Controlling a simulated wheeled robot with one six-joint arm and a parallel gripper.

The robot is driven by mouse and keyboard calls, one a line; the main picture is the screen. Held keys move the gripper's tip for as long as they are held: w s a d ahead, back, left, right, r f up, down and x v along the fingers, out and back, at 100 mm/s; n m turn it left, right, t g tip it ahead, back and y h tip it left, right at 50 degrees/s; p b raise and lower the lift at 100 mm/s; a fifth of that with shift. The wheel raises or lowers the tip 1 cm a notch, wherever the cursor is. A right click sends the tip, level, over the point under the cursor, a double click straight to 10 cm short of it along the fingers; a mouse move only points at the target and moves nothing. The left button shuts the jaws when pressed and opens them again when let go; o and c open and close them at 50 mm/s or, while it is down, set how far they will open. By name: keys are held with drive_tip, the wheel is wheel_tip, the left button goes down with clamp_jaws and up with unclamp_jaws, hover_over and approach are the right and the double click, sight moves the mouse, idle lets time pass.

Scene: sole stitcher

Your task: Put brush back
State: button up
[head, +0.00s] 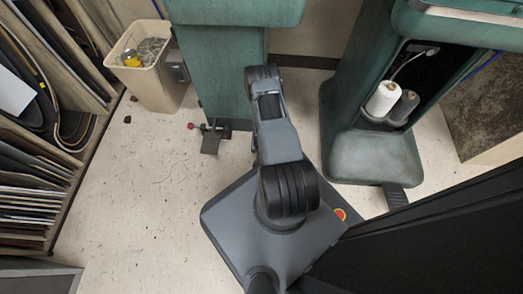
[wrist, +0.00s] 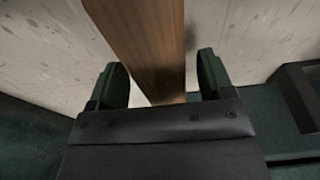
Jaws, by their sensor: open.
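In the wrist view, my gripper (wrist: 162,72) is open, with its two dark green fingers apart. A long brown wooden piece (wrist: 145,35) runs from the top edge down between the fingers. It may be the brush's wooden part, but no bristles show. A gap shows between the wood and the right finger; I cannot tell whether the left finger touches it. In the head view my arm reaches toward the green machine (head: 225,75), and my gripper is hidden. No brush can be made out there.
A beige bin (head: 155,85) with scraps stands at the upper left. Shelves (head: 35,150) with sheets line the left side. A second green machine (head: 375,155) holds white (head: 383,99) and grey thread spools at the right. A pedal (head: 211,142) sits on the floor. Floor at the centre left is clear.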

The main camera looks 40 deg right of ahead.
drive_tip(key=w+a+r+n+p, duration=0.1)
drive_tip(key=w+a+r+p, duration=0.15)
drive_tip(key=r, duration=1.05)
drive_tip(key=w+a+r+n+t+p, duration=0.1)
drive_tip(key=w+a+r+n, duration=0.15)
drive_tip(key=r, duration=1.05)
drive_tip(key=w+a+r+n+p, duration=0.1)
drive_tip(key=w+a+r+p, duration=0.15)
drive_tip(key=r, duration=1.05)
drive_tip(key=s+a+r+n, duration=0.1)
drive_tip(key=s+a+r, duration=0.2)
drive_tip(key=r, duration=0.3)
drive_tip(key=s+a+r+n, duration=0.2)
drive_tip(key=s+a+r, duration=0.2)
drive_tip(key=s+r, duration=0.2)
drive_tip(key=s+a+r+n+y, duration=0.1)
drive_tip(key=s+a+r, duration=0.2)
drive_tip(key=s+r, duration=0.2)
drive_tip(key=v, duration=0.2)
drive_tip(key=shift+w+a+r, duration=0.15)
drive_tip(key=shift+a+r, duration=0.05)
drive_tip(key=shift+r, duration=0.25)
drive_tip(key=shift+r, duration=0.1)
